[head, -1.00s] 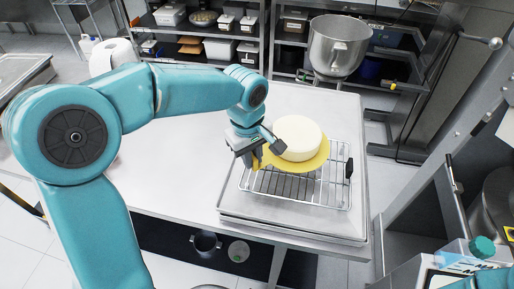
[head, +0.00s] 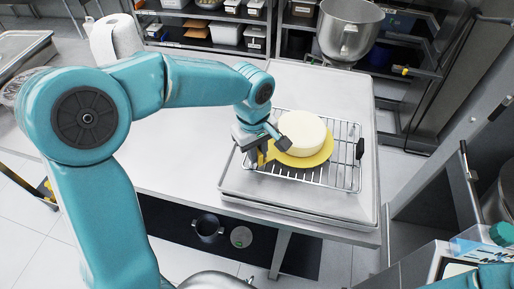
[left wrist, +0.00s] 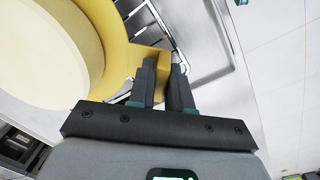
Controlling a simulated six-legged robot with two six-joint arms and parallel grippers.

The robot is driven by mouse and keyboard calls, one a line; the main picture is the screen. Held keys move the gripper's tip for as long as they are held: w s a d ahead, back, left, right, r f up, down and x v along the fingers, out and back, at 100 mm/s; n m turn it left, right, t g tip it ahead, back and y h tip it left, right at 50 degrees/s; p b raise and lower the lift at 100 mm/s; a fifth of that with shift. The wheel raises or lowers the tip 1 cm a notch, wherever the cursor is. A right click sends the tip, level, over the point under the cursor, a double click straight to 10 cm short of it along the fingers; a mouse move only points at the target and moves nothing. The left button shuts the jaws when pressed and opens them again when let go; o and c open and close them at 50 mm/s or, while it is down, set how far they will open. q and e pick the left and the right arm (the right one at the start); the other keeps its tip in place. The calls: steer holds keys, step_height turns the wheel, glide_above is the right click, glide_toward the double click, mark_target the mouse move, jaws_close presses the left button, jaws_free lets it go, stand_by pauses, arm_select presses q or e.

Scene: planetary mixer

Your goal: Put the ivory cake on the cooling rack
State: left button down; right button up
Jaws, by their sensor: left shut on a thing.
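The ivory cake (head: 301,133) sits on a round yellow board (head: 312,162) with a tab at its edge. The board is over the wire cooling rack (head: 340,177); whether it touches the wires I cannot tell for sure. My left gripper (head: 262,152) is at the board's left side, shut on its tab. In the left wrist view the fingers (left wrist: 166,78) close on the yellow tab (left wrist: 152,62), with the cake (left wrist: 40,60) to the left. My right gripper is not in view; only a bit of teal arm shows at the lower right.
The rack stands on a metal tray (head: 245,190) on the steel table (head: 175,165). A mixer bowl (head: 348,30) is behind the table. A paper roll (head: 115,40) stands at the back left. The table left of the tray is clear.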

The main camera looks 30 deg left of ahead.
arm_select(q)
steer(key=shift+w+d+r, duration=0.1)
steer(key=shift+f+b, duration=0.5)
steer(key=shift+f, duration=0.1)
steer(key=c, duration=1)
jaws_free()
steer(key=r, duration=1.1)
steer(key=s+r, duration=0.1)
steer(key=r, duration=0.4)
steer(key=shift+a+r, duration=0.2)
steer(key=shift+a, duration=0.1)
steer(key=shift+s, duration=0.1)
